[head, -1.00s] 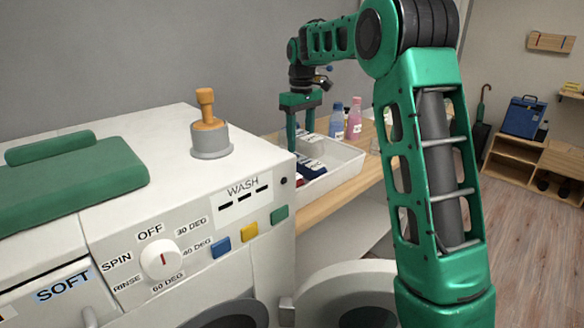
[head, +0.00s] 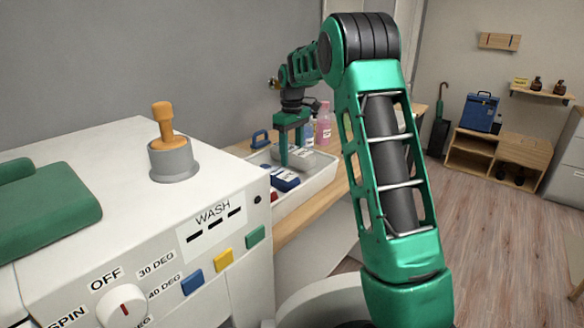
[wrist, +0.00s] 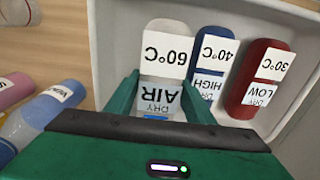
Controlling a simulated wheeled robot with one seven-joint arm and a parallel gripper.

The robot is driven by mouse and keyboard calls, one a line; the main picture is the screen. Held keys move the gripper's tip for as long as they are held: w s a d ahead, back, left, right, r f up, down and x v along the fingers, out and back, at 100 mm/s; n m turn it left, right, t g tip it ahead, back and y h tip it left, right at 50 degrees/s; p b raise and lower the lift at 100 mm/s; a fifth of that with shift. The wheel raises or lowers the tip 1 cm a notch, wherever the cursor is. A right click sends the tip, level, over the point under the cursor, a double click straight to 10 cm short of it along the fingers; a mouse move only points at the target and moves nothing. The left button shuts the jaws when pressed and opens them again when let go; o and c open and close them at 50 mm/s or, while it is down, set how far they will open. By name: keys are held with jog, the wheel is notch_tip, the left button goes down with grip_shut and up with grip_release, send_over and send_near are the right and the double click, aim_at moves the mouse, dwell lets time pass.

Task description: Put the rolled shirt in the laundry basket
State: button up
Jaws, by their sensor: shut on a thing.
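Three rolled shirts lie side by side in a white tray (wrist: 112,20): a grey one (wrist: 165,28), a blue one (wrist: 214,36) and a dark red one (wrist: 266,62). Each has paper labels; the grey one's read 60°C and AIR DRY. My gripper (wrist: 165,88) is shut on the grey rolled shirt, one green finger on each side. In the head view my gripper (head: 291,160) points down into the tray, with the blue shirt (head: 283,179) just in front. No laundry basket can be made out.
Pink (head: 323,122) and blue bottles stand behind the tray on a wooden counter (head: 291,229). The white washer (head: 100,165) with a orange-handled stamp-like object (head: 172,158) stands at the left. Wooden floor (head: 487,215) is open at the right.

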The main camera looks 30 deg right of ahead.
jog(key=shift+d+f, duration=0.3)
jog(key=shift+d, duration=0.2)
jog(key=shift+f, duration=1.95)
jog(key=shift+f, duration=0.1)
jog(key=o, duration=1)
